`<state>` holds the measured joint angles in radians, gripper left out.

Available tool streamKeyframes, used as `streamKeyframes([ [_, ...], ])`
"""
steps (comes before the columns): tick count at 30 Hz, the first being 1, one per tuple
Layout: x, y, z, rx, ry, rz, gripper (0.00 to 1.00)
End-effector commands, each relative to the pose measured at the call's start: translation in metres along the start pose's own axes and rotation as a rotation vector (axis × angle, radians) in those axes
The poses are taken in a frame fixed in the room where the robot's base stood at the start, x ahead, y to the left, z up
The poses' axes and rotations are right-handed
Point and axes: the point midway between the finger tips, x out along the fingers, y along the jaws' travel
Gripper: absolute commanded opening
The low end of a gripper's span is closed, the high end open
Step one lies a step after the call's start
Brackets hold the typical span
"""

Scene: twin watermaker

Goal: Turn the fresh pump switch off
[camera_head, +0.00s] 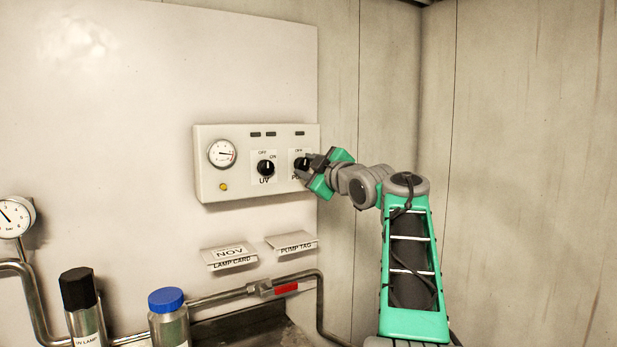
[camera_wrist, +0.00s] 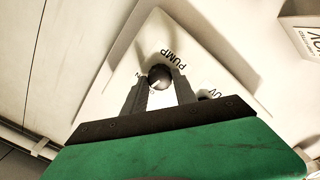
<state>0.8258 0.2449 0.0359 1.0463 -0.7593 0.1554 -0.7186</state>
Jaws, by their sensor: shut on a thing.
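The pump switch (camera_head: 301,163) is a black rotary knob at the right end of a white control panel (camera_head: 225,190). The label "OFF" shows above it, and a "PUMP" label sits below it, partly covered by my gripper. My gripper (camera_head: 309,165) reaches in from the right and is shut on this knob. In the wrist view my gripper's two grey fingers (camera_wrist: 159,88) stand on either side of the dark round knob (camera_wrist: 159,76), with "PUMP" readable beside it. The knob's exact pointer angle is hidden by the fingers.
Below hang a lamp card holder (camera_head: 229,257) and a pump tag holder (camera_head: 291,244). Bottles and pipes stand at lower left. The right wall is bare.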

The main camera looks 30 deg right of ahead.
Motion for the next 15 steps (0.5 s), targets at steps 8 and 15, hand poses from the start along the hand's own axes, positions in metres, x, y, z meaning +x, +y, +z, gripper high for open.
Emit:
streamKeyframes([
  [8,0.0000,-0.0006,0.0005,-0.159,0.006,0.001,0.00],
  [15,0.0000,0.0000,-0.0001,-0.220,0.007,0.001,0.00],
])
